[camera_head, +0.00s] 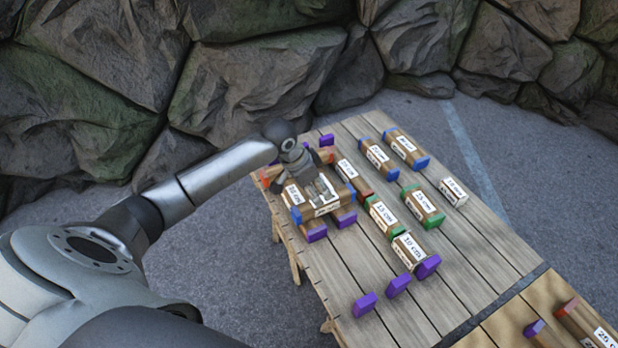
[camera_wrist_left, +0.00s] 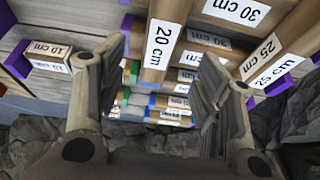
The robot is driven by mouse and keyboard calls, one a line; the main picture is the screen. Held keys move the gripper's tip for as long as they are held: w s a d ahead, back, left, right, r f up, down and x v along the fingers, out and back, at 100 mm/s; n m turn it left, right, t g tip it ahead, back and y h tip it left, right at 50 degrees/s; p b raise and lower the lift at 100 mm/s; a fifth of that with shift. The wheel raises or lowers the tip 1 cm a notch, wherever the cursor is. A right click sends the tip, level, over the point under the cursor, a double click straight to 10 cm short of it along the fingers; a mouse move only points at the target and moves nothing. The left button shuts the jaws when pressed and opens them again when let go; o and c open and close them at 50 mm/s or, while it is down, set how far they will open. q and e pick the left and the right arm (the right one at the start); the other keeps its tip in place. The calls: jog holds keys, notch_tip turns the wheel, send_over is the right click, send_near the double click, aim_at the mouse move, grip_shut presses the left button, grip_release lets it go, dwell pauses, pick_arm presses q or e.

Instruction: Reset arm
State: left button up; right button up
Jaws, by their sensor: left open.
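My left gripper (camera_head: 322,190) is over the stacked wooden blocks at the left end of the plank table. It also shows in the left wrist view (camera_wrist_left: 160,55), with its two fingers spread apart and nothing gripped between them. A block marked 20 cm (camera_wrist_left: 163,42) shows between the fingertips in that view; I cannot tell how far beyond them it lies. Part of the stack is hidden behind the gripper in the head view. My right gripper is not in view.
The plank table (camera_head: 470,265) holds labelled blocks with blue, green and red ends, including a white-labelled block (camera_head: 408,250). Purple pieces (camera_head: 365,304) stand near the front. A second wooden surface (camera_head: 505,325) is at lower right. Rocks (camera_head: 270,85) rise behind the table.

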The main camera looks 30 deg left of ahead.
pick_arm(q)
jog(key=v, duration=0.5)
jog(key=s+d+f, duration=0.4)
jog(key=s+d, duration=0.2)
jog(key=s, duration=0.1)
jog(key=s+d+f, duration=0.4)
jog(key=s+d, duration=0.2)
jog(key=s+a+r+n+y, duration=0.15)
jog(key=s+n, duration=0.25)
jog(key=s, duration=1)
notch_tip(320, 180, down, 25)
jog(key=s+g, duration=0.1)
jog(key=s+a+f+g, duration=0.1)
jog(key=s+a+f, duration=0.2)
jog(key=s+f, duration=1.4)
jog(key=shift+s+f+g+y, duration=0.2)
jog(key=shift+s+g+y, duration=0.1)
jog(key=shift+g+y, duration=0.1)
